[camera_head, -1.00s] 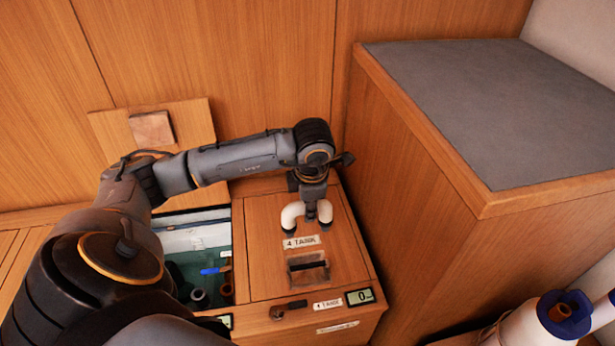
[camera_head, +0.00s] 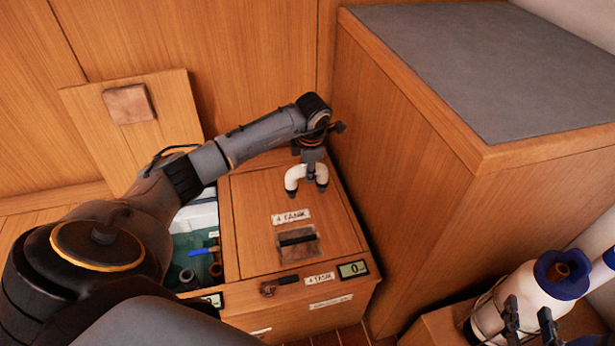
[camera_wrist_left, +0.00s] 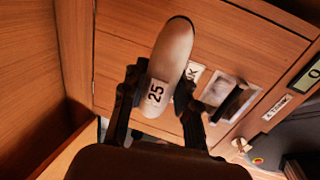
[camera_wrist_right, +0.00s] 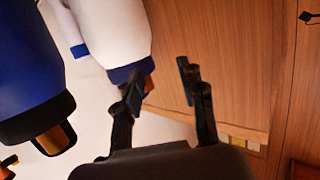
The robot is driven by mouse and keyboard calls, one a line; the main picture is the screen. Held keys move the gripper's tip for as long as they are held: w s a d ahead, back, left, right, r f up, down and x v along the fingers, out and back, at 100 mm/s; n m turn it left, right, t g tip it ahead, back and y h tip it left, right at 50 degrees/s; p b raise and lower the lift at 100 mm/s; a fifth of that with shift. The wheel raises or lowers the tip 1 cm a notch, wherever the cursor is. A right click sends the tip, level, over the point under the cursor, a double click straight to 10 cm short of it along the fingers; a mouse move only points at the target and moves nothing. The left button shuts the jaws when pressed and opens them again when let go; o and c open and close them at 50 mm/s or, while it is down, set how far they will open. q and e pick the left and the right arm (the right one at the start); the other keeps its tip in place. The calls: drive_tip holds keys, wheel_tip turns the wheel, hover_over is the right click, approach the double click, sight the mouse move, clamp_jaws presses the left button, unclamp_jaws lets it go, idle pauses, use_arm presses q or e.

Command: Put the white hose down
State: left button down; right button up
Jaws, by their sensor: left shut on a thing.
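The white hose (camera_head: 293,178) is a short, thick, bent tube with dark ends. My left gripper (camera_head: 309,185) is shut on it, over the wooden lid (camera_head: 262,225) marked "4 TANK". In the left wrist view the hose (camera_wrist_left: 170,62) sits between the fingers and carries a "25" label. I cannot tell whether it touches the lid. My right gripper (camera_head: 530,318) is at the lower right, in front of a white bottle with a blue collar (camera_head: 530,285). In the right wrist view it is open, its fingers (camera_wrist_right: 162,85) apart with nothing held.
An open bin (camera_head: 195,250) left of the lid holds a blue item and dark rings. A raised panel (camera_head: 160,130) leans behind it. A tall wooden block with grey top (camera_head: 470,70) stands at the right. A recessed handle (camera_head: 298,243) and small display (camera_head: 352,269) are at the front.

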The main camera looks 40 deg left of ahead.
use_arm(q)
drive_tip(key=shift+f, duration=1.15)
use_arm(e)
drive_tip(key=shift+w+a+r+t+y, duration=0.15)
drive_tip(key=shift+r+t, duration=0.25)
drive_tip(key=shift+r, duration=0.2)
drive_tip(key=shift+w+a+r+t+y, duration=0.15)
drive_tip(key=shift+r+t, duration=0.25)
drive_tip(key=shift+r, duration=0.25)
drive_tip(key=shift+w+a+r+t+y, duration=0.15)
drive_tip(key=shift+r+t, duration=0.25)
drive_tip(key=shift+r, duration=0.2)
use_arm(q)
drive_tip(key=shift+b, duration=0.3)
drive_tip(key=shift+f, duration=0.1)
drive_tip(key=c, duration=1)
unclamp_jaws()
use_arm(e)
drive_tip(key=shift+r, duration=0.3)
